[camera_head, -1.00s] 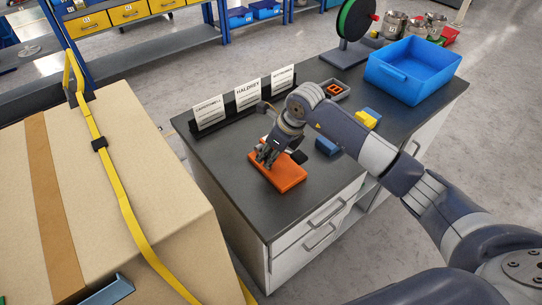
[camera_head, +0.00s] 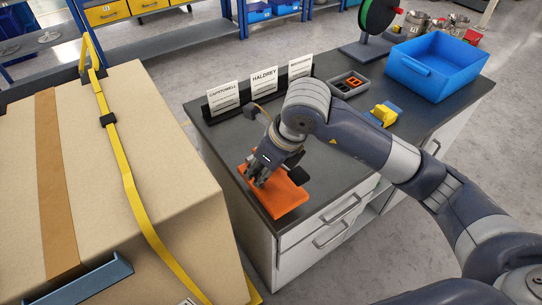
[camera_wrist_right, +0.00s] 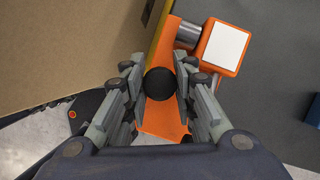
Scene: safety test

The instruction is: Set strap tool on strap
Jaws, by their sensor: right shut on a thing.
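The orange strap tool (camera_head: 287,200) is in my right gripper (camera_head: 258,180), near the left corner of the dark tabletop. In the wrist view, the right gripper's fingers (camera_wrist_right: 160,78) flank the tool's round black knob (camera_wrist_right: 160,84). The orange body (camera_wrist_right: 168,118) and an orange block with a white square top (camera_wrist_right: 222,47) show below. My left gripper is out of view.
The cardboard box (camera_head: 165,135) stands left of the cabinet, with a blue edge piece (camera_head: 90,277) on it. Name cards (camera_head: 265,82), a small grey tray (camera_head: 349,83), a yellow piece (camera_head: 383,113) and a blue bin (camera_head: 437,68) are on the tabletop (camera_head: 225,132).

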